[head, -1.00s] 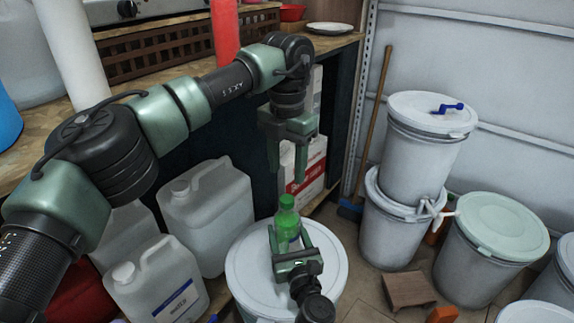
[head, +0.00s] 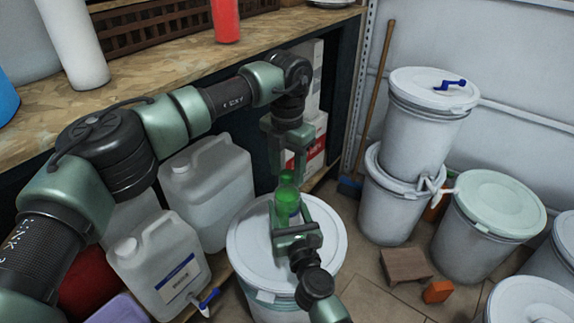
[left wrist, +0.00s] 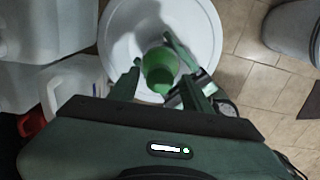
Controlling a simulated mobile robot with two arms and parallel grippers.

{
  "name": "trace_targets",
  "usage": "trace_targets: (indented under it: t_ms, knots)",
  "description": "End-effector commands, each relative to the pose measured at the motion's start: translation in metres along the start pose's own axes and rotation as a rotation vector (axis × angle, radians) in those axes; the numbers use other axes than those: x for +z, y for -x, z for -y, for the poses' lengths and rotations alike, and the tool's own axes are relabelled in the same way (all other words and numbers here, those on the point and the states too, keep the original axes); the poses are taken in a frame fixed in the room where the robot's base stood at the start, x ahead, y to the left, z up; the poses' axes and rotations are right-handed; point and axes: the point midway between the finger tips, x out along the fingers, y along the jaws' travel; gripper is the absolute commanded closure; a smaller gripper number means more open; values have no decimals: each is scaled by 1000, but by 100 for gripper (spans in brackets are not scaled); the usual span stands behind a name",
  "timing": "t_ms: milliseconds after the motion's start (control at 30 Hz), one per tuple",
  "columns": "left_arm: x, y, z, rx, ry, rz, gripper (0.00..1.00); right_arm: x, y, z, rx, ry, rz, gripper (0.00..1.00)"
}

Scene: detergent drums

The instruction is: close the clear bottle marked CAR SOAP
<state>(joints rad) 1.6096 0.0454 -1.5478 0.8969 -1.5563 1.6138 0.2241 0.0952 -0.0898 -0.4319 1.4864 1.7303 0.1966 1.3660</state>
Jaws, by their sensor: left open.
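A small see-through green bottle (head: 287,203) stands upright above the white drum lid (head: 250,240) in the head view. Its label cannot be read. Its green top (head: 287,178) is just below and between the fingertips of my left gripper (head: 286,168), which is open and points down. In the left wrist view the bottle (left wrist: 159,72) shows from above, between the open fingers of my left gripper (left wrist: 153,48). My right gripper (head: 291,215) has its fingers on both sides of the bottle's body and appears shut on it. The bottle's base is hidden.
White jugs (head: 165,265) stand left of the drum. Stacked white buckets (head: 428,125) and a green-lidded bucket (head: 500,205) stand to the right. A wooden workbench (head: 180,80) runs behind my left arm. A small brown stool (head: 405,265) is on the floor.

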Motion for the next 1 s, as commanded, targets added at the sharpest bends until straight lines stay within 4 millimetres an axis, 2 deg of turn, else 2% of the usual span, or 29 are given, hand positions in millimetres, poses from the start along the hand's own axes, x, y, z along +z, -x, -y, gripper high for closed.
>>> trace_targets:
  t_ms: [67, 100, 267, 533, 567, 600, 633, 1000]
  knots:
    - [0, 0, 0, 0, 0, 0, 51, 0, 0, 0, 0, 0, 0, 100]
    - [0, 0, 0, 0, 0, 0, 57, 0, 0, 0, 0, 0, 0, 100]
    - [0, 0, 0, 0, 0, 0, 100, 0, 0, 0, 0, 0, 0, 100]
    - [0, 0, 0, 0, -6, 0, 100, 0, 0, 0, 0, 0, 0, 100]
    - [0, 0, 0, 0, -5, 0, 62, 0, 0, 0, 0, 0, 0, 100]
    - [0, 0, 0, 0, -5, 0, 51, 0, 0, 0, 0, 0, 0, 100]
    - [0, 0, 0, 0, -5, 0, 45, 0, 0, 0, 0, 0, 0, 100]
    - [0, 4, 0, 0, -5, 1, 45, 0, 0, 0, 0, 0, 0, 100]
